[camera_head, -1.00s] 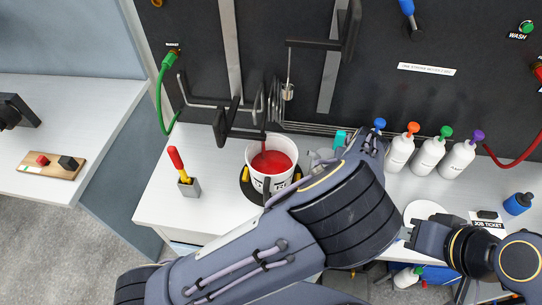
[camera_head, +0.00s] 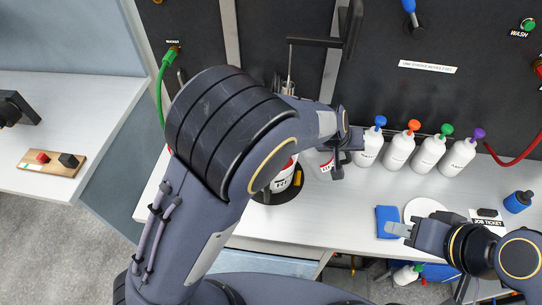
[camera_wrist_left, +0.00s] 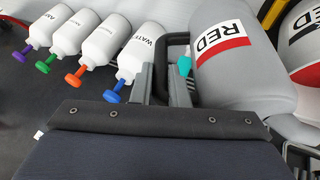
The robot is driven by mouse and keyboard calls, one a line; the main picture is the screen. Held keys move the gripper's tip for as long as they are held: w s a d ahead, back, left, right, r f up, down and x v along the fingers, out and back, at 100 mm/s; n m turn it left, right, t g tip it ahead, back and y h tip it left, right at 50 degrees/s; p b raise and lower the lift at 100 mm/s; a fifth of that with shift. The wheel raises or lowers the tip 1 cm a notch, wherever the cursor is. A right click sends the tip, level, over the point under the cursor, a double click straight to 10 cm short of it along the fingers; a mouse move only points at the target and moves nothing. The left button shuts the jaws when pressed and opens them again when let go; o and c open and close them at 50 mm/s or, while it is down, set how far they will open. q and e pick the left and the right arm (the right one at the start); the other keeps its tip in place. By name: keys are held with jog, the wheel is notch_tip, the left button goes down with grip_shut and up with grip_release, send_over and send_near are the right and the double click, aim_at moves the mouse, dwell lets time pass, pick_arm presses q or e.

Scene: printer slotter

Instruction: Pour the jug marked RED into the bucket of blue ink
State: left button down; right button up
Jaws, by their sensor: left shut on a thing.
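The grey jug marked RED (camera_wrist_left: 222,39) fills the right of the left wrist view, with a teal cap at its edge. In the head view part of the jug (camera_head: 322,164) shows beside the bucket. My left gripper (camera_wrist_left: 168,85) is shut on the jug's dark handle; in the head view the gripper (camera_head: 338,155) is at the jug's right. The white bucket (camera_head: 286,178) is mostly behind my left arm, its contents hidden now; the earlier head view shows red liquid in it. My right gripper (camera_head: 398,229) is over the bench's right part; its jaw opening is unclear.
Several white bottles with coloured tops (camera_head: 399,150) stand right of the jug. A blue block (camera_head: 387,222) and a white disc (camera_head: 424,208) lie near the right gripper. A side counter (camera_head: 70,115) is left.

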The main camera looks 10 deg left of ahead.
pick_arm(q)
jog(key=shift+r, duration=0.3)
jog(key=shift+a, duration=0.1)
jog(key=shift+a+r, duration=0.15)
jog(key=shift+a, duration=0.05)
jog(key=shift+h, duration=0.4)
jog(key=shift+r, duration=0.2)
jog(key=shift+a+r, duration=0.1)
jog(key=shift+a, duration=0.15)
jog(key=shift+r+h, duration=0.2)
jog(key=shift+h, duration=0.1)
jog(key=shift+a+r, duration=0.15)
jog(key=shift+a, duration=0.15)
jog(key=shift+a+r+h, duration=0.1)
jog(key=shift+r+h, duration=0.15)
jog(key=shift+h, duration=0.05)
